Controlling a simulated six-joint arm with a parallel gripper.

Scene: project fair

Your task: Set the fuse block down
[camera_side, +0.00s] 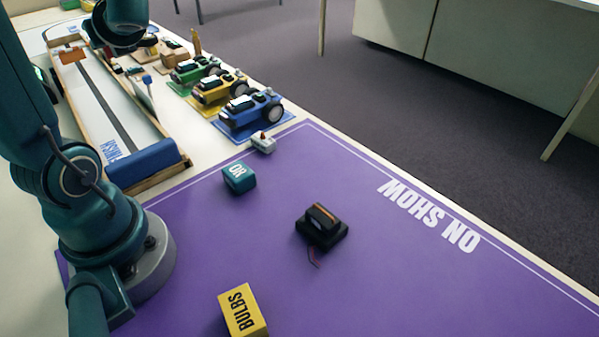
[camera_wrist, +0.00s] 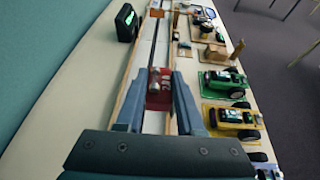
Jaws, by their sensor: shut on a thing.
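My gripper (camera_wrist: 159,76) shows in the wrist view, its two grey-blue fingers closed on a small red block with pale marks and a silvery top, which I take as the fuse block (camera_wrist: 158,97). Behind it in that view runs the long white track with a dark centre line and wooden sides (camera_wrist: 133,88). In the side view my wrist is at the top left, over the track's right edge (camera_side: 163,122). The fingertips and the held block are not clear there, so I cannot tell its height.
A purple mat (camera_side: 400,260) holds a teal OR block (camera_side: 239,178), a black device (camera_side: 321,229), a yellow BULBS box (camera_side: 242,311) and a small white part (camera_side: 263,142). Blue (camera_side: 250,110), yellow (camera_side: 219,87) and green (camera_side: 195,69) cars stand beside the track. Much of the mat is clear.

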